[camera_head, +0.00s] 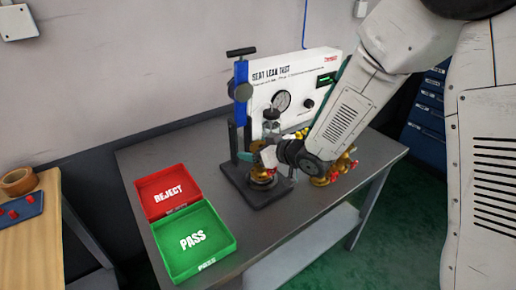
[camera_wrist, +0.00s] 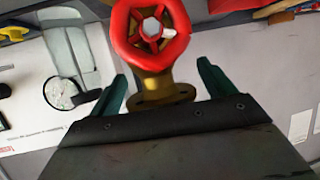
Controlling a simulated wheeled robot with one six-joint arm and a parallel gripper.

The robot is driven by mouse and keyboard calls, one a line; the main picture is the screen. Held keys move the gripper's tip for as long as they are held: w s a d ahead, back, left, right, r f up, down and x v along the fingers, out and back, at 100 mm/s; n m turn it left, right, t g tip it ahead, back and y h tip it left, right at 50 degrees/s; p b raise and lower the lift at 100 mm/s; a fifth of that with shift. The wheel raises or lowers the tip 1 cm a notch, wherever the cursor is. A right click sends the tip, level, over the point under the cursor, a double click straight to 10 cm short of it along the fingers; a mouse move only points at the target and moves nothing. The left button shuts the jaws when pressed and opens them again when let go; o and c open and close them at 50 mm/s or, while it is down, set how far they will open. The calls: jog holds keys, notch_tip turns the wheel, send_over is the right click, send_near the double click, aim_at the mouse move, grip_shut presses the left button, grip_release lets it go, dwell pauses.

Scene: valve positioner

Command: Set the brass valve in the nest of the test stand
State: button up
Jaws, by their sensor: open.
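The brass valve (camera_wrist: 152,82) with a red handwheel (camera_wrist: 127,42) stands between the two teal fingers of my gripper (camera_wrist: 162,74) in the wrist view. Gaps show on both sides of the valve, so the fingers are open around it. In the head view my gripper (camera_head: 258,155) is low over the black base of the test stand (camera_head: 241,110). Brass parts (camera_head: 262,175) show at the nest below the gripper. The gripper and arm partly cover this spot, and I cannot tell whether the valve is fully seated.
Several other brass valves with red handles (camera_head: 329,174) stand on the grey table to the right, partly behind my arm. A red REJECT tray (camera_head: 143,184) and a green PASS tray (camera_head: 172,272) lie at the left. The white tester box (camera_head: 290,72) stands behind the stand.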

jog(key=v, duration=1.2)
jog(key=shift+w+d+r, duration=0.1)
jog(key=shift+r, duration=0.1)
jog(key=s+d+r+m+h, duration=0.2)
jog(key=d+h, duration=0.1)
jog(key=d, duration=0.3)
jog(key=s+d+r+m+g+h, duration=0.1)
jog(key=s+d+r+m+h, duration=0.15)
jog(key=d+h, duration=0.2)
jog(key=s+d+r+m+h, duration=0.1)
jog(key=d+r+m+h, duration=0.15)
jog(key=d, duration=0.35)
jog(key=s+r+m+g, duration=0.2)
jog(key=s+g, duration=0.5)
jog(key=s, duration=1.5)
jog(key=shift+d+r, duration=0.4)
jog(key=shift+r, duration=0.35)
